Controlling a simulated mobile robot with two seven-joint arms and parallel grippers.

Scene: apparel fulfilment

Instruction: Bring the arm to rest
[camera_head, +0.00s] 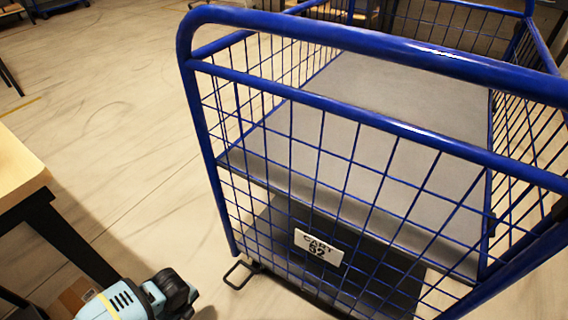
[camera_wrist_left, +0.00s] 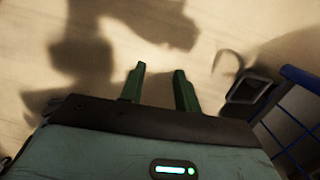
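My left gripper (camera_wrist_left: 158,86) shows in the left wrist view with two green fingers spread apart and nothing between them. It points down over bare floor. In the head view only a light blue and black part of my left arm (camera_head: 140,297) shows at the bottom left, low beside the cart; its fingers are not visible there. My right arm and gripper are in neither view.
A blue wire cart (camera_head: 370,125) with a "CART 52" sign (camera_head: 319,248) and an empty grey shelf (camera_head: 400,95) fills the right. A wooden table (camera_head: 18,170) stands at the left, with a cardboard box (camera_head: 75,295) below. Floor (camera_head: 130,110) between them is clear.

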